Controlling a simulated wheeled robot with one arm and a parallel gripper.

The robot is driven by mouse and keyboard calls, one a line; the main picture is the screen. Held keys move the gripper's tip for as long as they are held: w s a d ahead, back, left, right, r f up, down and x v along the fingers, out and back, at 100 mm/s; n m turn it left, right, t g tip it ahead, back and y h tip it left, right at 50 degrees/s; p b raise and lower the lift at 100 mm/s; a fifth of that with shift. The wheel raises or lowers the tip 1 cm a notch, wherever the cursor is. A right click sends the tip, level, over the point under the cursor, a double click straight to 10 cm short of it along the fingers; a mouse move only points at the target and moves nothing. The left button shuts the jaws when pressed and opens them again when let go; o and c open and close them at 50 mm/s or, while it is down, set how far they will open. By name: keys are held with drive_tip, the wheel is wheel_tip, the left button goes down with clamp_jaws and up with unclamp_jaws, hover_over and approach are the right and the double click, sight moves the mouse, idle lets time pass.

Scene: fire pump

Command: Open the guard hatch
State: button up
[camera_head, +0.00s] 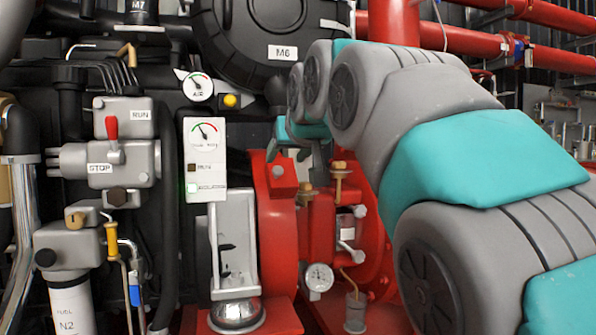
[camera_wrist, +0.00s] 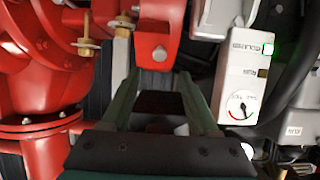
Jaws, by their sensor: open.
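A red guard (camera_head: 277,240) stands right of the white gauge box. A small red block with a round grey knob (camera_head: 277,171), which looks like the hatch, sits on its top. The wrist view, which is turned upside down, shows a red piece with a similar round knob (camera_wrist: 160,53) just beyond my fingers. My gripper (camera_head: 303,160) is above and beside the guard's top, partly hidden by my arm. In the wrist view my gripper (camera_wrist: 158,85) has its two greenish fingers spread, with nothing between them. I cannot tell whether the hatch is fully shut.
The white gauge box (camera_head: 205,160) stands close left of the guard, with a lit green lamp. Brass fittings (camera_head: 339,180) and a small gauge (camera_head: 318,277) are on the red pump at right. A red lever (camera_head: 111,127) is farther left. Space around the gripper is tight.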

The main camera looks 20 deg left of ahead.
sight(278, 170)
drive_tip(key=shift+b+x, duration=0.3)
drive_tip(key=shift+x, duration=3.4)
drive_tip(key=shift+f, duration=0.15)
drive_tip(key=shift+c, duration=0.2)
clamp_jaws()
